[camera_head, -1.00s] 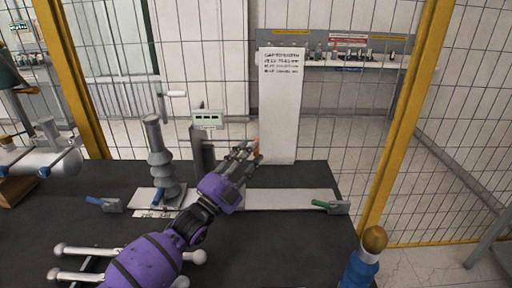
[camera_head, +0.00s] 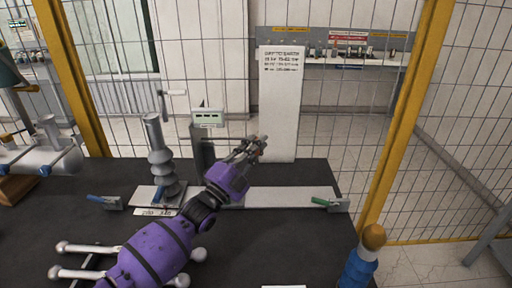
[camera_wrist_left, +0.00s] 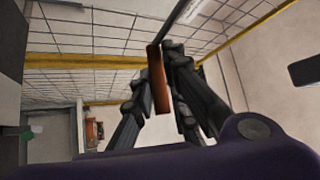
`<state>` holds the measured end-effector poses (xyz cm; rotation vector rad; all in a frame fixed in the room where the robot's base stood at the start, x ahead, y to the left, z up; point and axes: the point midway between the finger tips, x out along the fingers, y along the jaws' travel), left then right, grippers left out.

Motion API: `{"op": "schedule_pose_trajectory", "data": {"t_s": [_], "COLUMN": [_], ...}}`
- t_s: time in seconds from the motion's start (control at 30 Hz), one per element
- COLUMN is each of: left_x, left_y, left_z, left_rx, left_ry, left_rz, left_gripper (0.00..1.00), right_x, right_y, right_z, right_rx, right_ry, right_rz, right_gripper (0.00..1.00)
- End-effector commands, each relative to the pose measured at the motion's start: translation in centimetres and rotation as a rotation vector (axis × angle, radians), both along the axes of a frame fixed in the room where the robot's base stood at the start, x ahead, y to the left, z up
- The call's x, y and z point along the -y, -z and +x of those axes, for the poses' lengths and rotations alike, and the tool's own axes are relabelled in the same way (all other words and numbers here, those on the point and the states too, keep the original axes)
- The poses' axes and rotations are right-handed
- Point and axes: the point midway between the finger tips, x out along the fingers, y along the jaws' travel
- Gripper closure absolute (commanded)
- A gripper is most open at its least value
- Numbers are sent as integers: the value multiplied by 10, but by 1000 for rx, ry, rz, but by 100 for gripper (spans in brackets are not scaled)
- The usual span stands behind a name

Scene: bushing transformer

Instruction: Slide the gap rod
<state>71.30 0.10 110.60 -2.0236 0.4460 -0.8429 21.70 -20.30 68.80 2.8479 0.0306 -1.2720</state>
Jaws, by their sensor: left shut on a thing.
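My left gripper (camera_head: 258,148) reaches over the table from the left, in front of the tall white sign panel. It is shut on a narrow orange-brown piece, which I take as the gap rod's grip (camera_wrist_left: 158,80), upright between the fingers in the left wrist view. A thin dark rod (camera_wrist_left: 174,20) shows beyond the fingers there; whether it joins the piece is unclear. In the head view the fingers hide most of the held piece. A grey ribbed insulator (camera_head: 160,160) stands on a pale plate left of the gripper. My right gripper is not in view.
A long pale strip (camera_head: 290,197) lies across the table to a green-handled clamp (camera_head: 328,203). A blue-handled clamp (camera_head: 106,202) lies left. A small display (camera_head: 208,118) stands behind the arm. A blue post with a wooden knob (camera_head: 366,258) is front right. Mesh fencing stands behind.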

Motion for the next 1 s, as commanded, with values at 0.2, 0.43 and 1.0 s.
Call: {"op": "schedule_pose_trajectory", "data": {"t_s": [0.2,0.43,1.0], "left_x": [13,51,56], "left_y": [3,5,5], "left_z": [-1,0,0], "left_rx": [-10,-13,-12], "left_ry": [4,4,2], "left_rz": [-8,-7,-2], "left_gripper": [100,100,69], "right_x": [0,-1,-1], "right_y": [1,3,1], "right_z": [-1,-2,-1], "right_rx": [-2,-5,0], "right_ry": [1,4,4], "right_rz": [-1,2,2], "right_gripper": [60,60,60]}}
